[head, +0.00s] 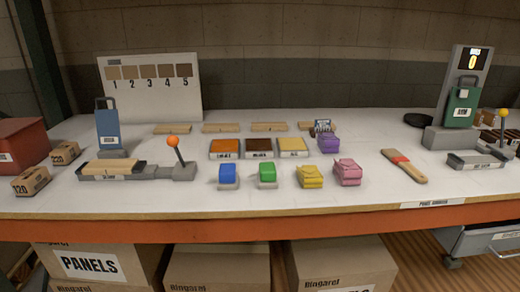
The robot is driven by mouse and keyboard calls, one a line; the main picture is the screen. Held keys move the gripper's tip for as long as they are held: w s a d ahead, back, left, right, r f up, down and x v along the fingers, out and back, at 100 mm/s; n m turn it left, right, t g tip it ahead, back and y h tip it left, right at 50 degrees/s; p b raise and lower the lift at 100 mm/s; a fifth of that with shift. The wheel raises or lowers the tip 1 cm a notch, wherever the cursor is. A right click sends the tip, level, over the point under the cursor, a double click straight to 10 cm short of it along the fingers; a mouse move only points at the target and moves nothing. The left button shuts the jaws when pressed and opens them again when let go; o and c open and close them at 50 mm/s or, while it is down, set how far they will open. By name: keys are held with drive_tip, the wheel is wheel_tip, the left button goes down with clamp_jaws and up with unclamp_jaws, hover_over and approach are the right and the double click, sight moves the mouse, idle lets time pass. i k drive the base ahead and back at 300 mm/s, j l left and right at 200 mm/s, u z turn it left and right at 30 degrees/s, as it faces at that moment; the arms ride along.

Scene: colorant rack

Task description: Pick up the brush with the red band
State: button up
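The brush with the red band (404,166) lies flat on the white tabletop (280,199), right of the middle and near the front edge. It has a tan wooden body with a red band across its upper part. It lies at a slant, one end up and left, the other down and right. Nothing touches it. My gripper is not in view.
A pink pouch-like block (347,172) and a yellow one (310,177) stand left of the brush. The table's orange front edge (300,228) runs below.

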sight(398, 159)
drive_tip(key=i+l+z, duration=0.15)
drive_tip(key=z, duration=0.2)
drive_tip(key=i+z, duration=0.3)
drive_tip(key=i, duration=0.85)
drive_tip(key=l, duration=0.1)
